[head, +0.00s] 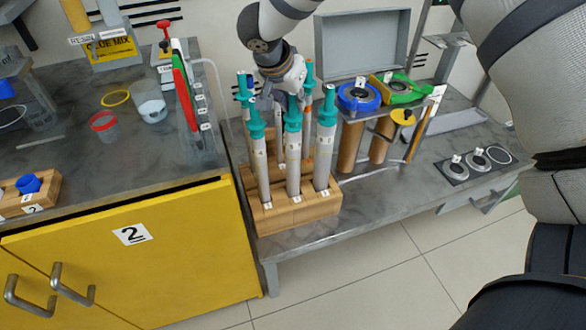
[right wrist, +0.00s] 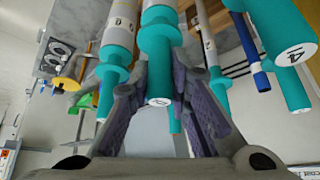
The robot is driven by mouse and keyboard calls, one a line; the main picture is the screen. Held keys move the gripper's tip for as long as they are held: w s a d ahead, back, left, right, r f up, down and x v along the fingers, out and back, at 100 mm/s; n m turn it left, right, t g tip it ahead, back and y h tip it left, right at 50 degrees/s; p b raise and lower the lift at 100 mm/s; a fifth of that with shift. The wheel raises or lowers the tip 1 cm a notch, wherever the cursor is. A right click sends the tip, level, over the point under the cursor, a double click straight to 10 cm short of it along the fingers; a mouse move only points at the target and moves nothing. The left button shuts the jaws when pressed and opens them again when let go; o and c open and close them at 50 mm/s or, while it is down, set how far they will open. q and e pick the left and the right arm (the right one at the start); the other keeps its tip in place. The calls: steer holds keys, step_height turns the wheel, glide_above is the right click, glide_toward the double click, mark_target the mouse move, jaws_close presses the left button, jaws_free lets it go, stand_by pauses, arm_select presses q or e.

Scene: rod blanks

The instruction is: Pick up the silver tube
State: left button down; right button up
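Several silver-grey tubes with teal caps and number labels stand upright in a wooden rack (head: 290,218). One silver tube (head: 293,165) is in the front middle, with others on its left (head: 262,170) and right (head: 323,155). My right gripper (head: 281,92) is over the rack, partly hidden behind the front caps. In the right wrist view, its fingers (right wrist: 158,85) are apart, one on each side of a teal cap (right wrist: 158,45). I cannot tell whether they touch it. My left gripper is not in view.
A yellow cabinet bench (head: 130,255) stands left, with a red ring cup (head: 103,124) and a white cup (head: 150,105). Right of the rack is a stand with a blue ring (head: 358,95) and green holder (head: 402,88). A grey open case (head: 360,45) is behind.

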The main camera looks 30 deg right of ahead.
jaws_close()
steer(key=shift+r, duration=0.1)
